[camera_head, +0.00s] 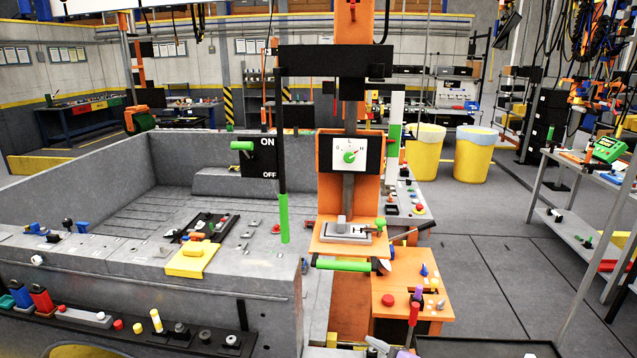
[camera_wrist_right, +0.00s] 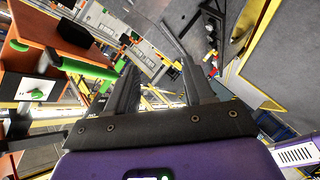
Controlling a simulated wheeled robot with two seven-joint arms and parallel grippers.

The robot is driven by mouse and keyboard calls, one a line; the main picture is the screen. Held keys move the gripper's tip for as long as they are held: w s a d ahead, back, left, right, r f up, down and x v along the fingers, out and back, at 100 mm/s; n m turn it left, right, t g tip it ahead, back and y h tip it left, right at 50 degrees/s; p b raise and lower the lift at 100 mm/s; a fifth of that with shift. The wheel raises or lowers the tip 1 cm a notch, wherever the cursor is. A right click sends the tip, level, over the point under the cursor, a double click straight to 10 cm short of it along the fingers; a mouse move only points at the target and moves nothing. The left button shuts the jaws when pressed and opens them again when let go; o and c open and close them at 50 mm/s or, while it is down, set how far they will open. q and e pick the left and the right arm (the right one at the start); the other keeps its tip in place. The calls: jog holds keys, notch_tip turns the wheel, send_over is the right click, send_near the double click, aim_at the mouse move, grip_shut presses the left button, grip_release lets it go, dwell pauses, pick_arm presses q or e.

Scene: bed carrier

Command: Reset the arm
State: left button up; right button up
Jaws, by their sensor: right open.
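My right gripper (camera_wrist_right: 163,66) shows in the right wrist view, with its two black fingers apart. Nothing is visible between them, only the distant background. The purple wrist housing fills the bottom of that view. My left gripper is not in view. In the head view, an orange machine column (camera_head: 350,195) stands in the middle. It carries a dial plate (camera_head: 350,155) with a green knob and a horizontal green handle (camera_head: 343,265). A vertical green-ended lever (camera_head: 284,218) hangs on its left, and a box marked ON and OFF (camera_head: 259,157) has a green switch handle.
A large grey machine bed (camera_head: 150,255) with buttons and knobs fills the left. An orange control stand (camera_head: 411,292) is in front of the column. A metal shelf (camera_head: 583,200) is at the right, and yellow bins (camera_head: 475,155) stand behind. Open floor (camera_head: 500,260) lies between stand and shelf.

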jog(key=s+f+m+g+h, duration=0.15)
jog(key=s+f+m, duration=0.25)
jog(key=f, duration=0.4)
jog(key=s+a+f+m+g+h, duration=0.1)
jog(key=s+f+m+g, duration=0.2)
jog(key=f, duration=0.5)
jog(key=s+f+m+g+h, duration=0.1)
jog(key=s+f+m, duration=0.35)
jog(key=f, duration=0.35)
jog(key=s+f+m+g, duration=0.3)
jog(key=s+f+m, duration=0.1)
jog(key=s, duration=0.3)
jog(key=s+a+f+m+g, duration=0.1)
jog(key=s+f+m+g, duration=0.2)
jog(key=s, duration=0.4)
notch_tip(320, 180, down, 3)
jog(key=shift+s+r+m, duration=0.15)
jog(key=shift+s+m, duration=0.1)
jog(key=shift+m, duration=0.5)
jog(key=shift+h, duration=0.25)
